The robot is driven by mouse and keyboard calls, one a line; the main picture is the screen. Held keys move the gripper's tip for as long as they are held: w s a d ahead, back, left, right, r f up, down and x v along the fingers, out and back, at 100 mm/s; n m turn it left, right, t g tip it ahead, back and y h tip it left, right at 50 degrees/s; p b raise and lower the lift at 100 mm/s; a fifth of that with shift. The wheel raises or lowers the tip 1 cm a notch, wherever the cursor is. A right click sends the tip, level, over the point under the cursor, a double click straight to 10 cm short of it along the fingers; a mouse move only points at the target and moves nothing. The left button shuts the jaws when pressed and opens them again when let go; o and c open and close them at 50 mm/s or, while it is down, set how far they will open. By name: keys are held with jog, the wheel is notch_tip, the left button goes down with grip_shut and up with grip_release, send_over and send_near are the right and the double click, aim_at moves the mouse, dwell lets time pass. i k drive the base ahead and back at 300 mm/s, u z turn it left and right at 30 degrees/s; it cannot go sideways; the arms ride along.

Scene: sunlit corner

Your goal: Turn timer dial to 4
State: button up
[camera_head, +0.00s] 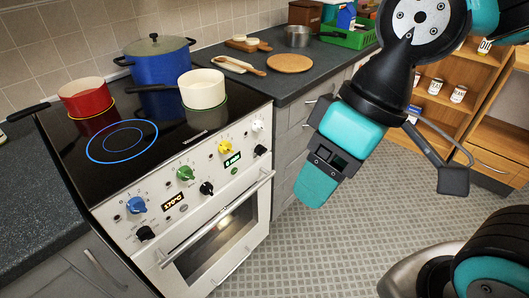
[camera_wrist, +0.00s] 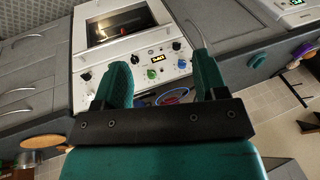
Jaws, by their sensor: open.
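The white stove front (camera_head: 200,215) carries several coloured knobs. A yellow dial (camera_head: 224,147) sits just above a small green display (camera_head: 232,160) that seems to read 0 min. A green knob (camera_head: 185,172) is to its left, and a white knob (camera_head: 257,126) is to its right. My gripper (camera_head: 319,182) hangs in the air to the right of the stove, apart from the panel and holding nothing. In the wrist view my gripper (camera_wrist: 161,80) has its two teal fingers spread, with the green knob (camera_wrist: 152,73) between them in the picture; the yellow dial is unclear there.
A red pan (camera_head: 86,99), a blue pot (camera_head: 160,62) and a cream pan (camera_head: 202,88) stand on the black cooktop. The counter behind holds a round board (camera_head: 289,63) and a green crate (camera_head: 349,36). Tiled floor (camera_head: 300,250) is free before the stove.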

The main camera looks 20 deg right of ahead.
aim_at(260, 150)
jog(key=z, duration=0.35)
jog(key=k, duration=0.55)
jog(key=z, duration=0.95)
jog(key=i, duration=1)
jog(key=u, duration=0.75)
